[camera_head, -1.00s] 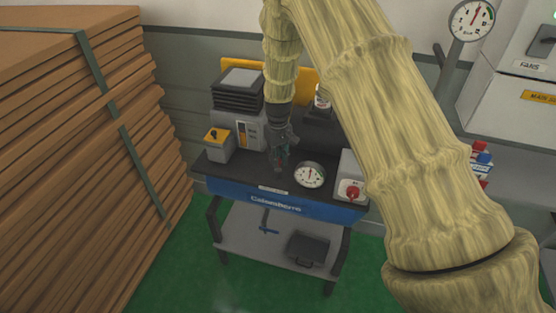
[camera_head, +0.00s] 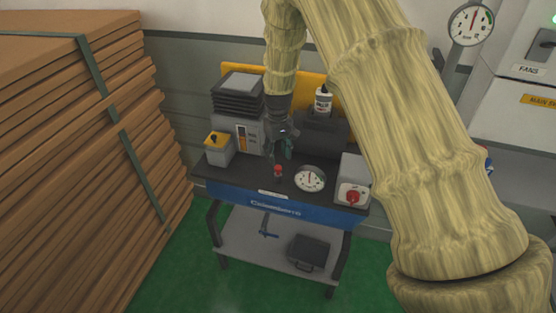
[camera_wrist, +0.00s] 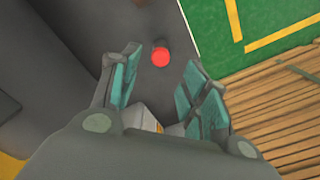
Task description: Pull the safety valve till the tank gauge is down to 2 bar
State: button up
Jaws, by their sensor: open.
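A small red-topped knob, likely the safety valve (camera_head: 278,170), stands on the dark bench top left of the round white gauge (camera_head: 310,179). In the wrist view the red knob (camera_wrist: 161,57) lies beyond the fingertips, between their lines, touched by neither. My gripper (camera_head: 282,152) is open and empty, above and behind the knob; its teal finger pads (camera_wrist: 160,88) show in the wrist view. The bench gauge's needle points roughly upward; its numbers are too small to read. A larger round gauge (camera_head: 471,24) hangs on a post at the upper right.
The blue-fronted bench (camera_head: 225,193) also carries a grey box with a red rotary switch (camera_head: 352,194), a yellow-topped control box (camera_head: 217,148) and a white bottle (camera_head: 323,101). Stacked brown boards (camera_head: 80,130) stand left. Green floor (camera_head: 180,260) is clear in front.

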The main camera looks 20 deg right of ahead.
aim_at(278, 167)
notch_tip(278, 167, up, 8)
dwell(0.4)
jog(key=shift+f, duration=0.1)
